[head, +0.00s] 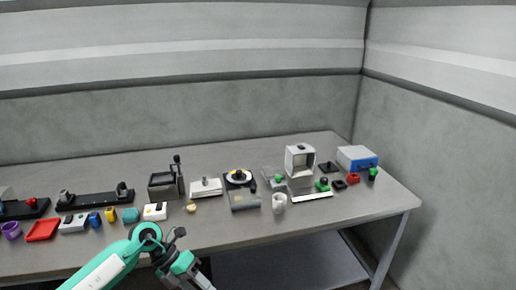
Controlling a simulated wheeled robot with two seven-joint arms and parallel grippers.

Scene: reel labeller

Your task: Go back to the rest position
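My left arm comes in from the lower left, green and white. My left gripper (199,280) is at the bottom edge, in front of the grey table's front edge and below its top. Its fingers are small and partly cut off by the frame, so I cannot tell whether it is open or shut. It touches none of the objects on the table. My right gripper is not in view. The reel labeller with its black and white reel (239,177) stands on the middle of the table (330,221).
On the table's left lie a red tray (42,230), a purple ring (11,230) and small coloured blocks. On the right are a white open-front box (300,161), a blue-fronted box (357,158) and a white cup (279,203). The table's front strip is mostly clear.

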